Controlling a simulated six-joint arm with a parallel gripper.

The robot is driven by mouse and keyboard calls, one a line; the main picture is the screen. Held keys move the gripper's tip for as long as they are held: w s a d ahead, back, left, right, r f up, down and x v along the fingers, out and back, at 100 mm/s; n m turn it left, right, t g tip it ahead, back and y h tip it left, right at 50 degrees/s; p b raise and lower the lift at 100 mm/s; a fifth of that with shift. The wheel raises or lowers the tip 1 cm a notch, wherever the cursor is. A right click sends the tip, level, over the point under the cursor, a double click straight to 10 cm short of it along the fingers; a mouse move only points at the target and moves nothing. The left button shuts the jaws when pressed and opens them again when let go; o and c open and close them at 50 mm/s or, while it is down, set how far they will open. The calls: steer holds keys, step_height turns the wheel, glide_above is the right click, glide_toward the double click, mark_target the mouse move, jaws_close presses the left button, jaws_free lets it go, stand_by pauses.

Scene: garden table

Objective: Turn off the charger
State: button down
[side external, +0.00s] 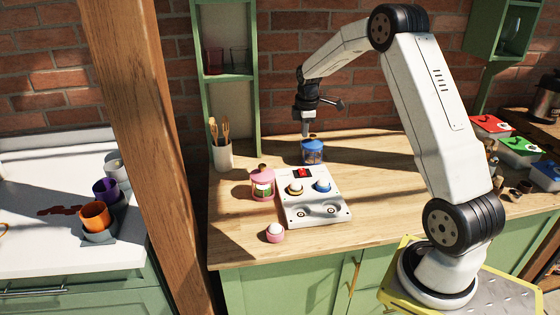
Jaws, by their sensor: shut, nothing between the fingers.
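The charger (313,200) is a white box lying on the wooden counter, with a red switch (303,173) in a dark frame near its back edge. A yellow-and-white round piece and a blue-and-white round piece sit on its top, and two dark round details show near its front. I cannot tell the switch's position at this size. My gripper (305,132) is shut and empty, pointing down behind the charger, apart from the switch. It appears above or just behind a blue lidded jar (312,152); whether they touch is unclear.
A pink jar (262,185) stands left of the charger, and a small pink pot (275,232) at its front left. A utensil cup (222,153) stands by the green shelf. Red, green and blue boxes are at far right. The counter (385,200) right of the charger is clear.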

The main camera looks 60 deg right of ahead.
mark_target(303, 173)
steer(key=shift+s+d, duration=0.1)
steer(key=shift+f, duration=0.1)
stand_by(0.4)
steer(key=f, duration=0.4)
steer(key=w+f, duration=0.1)
steer(key=f, duration=0.4)
steer(key=d+f, duration=0.1)
steer(key=f, duration=0.3)
steer(key=shift+w+d+f, duration=0.1)
steer(key=shift+w+f, duration=0.05)
steer(key=shift+f, duration=0.2)
steer(key=shift+f, duration=0.35)
steer(key=shift+s+a+f, duration=0.1)
steer(key=shift+s+a, duration=0.1)
steer(key=shift+s, duration=0.05)
steer(key=shift+s+a, duration=0.4)
steer(key=shift+r, duration=0.35)
